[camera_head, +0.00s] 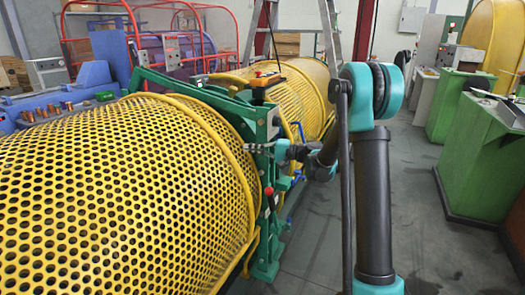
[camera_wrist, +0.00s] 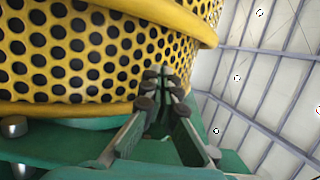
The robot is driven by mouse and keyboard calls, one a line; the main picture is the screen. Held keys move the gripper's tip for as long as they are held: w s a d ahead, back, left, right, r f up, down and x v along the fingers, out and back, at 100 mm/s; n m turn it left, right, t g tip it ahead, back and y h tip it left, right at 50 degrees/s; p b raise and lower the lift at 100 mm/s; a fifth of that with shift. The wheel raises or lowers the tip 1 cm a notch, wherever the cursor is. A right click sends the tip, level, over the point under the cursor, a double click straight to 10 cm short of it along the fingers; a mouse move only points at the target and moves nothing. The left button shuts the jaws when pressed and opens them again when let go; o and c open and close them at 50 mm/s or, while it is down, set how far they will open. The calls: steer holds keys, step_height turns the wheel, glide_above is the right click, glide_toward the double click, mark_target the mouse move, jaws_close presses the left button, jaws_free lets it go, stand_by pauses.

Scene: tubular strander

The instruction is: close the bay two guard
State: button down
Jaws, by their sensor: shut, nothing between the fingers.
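A large yellow perforated guard (camera_head: 110,190) fills the left foreground in the head view and looks lowered over its bay. A second yellow perforated guard (camera_head: 290,90) stands beyond the green frame (camera_head: 262,125). I cannot tell which one is bay two's. My gripper (camera_head: 252,149) is shut and empty, at the right end of the near guard, beside the green frame. In the wrist view my fingertips (camera_wrist: 163,74) point at a yellow perforated guard (camera_wrist: 80,50), close to its surface. Whether they touch it is unclear.
A ladder (camera_head: 330,35) stands behind the far guard. Green cabinets (camera_head: 480,150) line the right side. The grey floor aisle (camera_head: 420,200) between the machine and the cabinets is clear. Red railings (camera_head: 130,30) and blue machinery (camera_head: 60,100) are at the back left.

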steer(key=shift+s+a, duration=0.7)
steer(key=shift+s, duration=0.2)
steer(key=shift+s+a, duration=0.7)
steer(key=shift+s, duration=0.2)
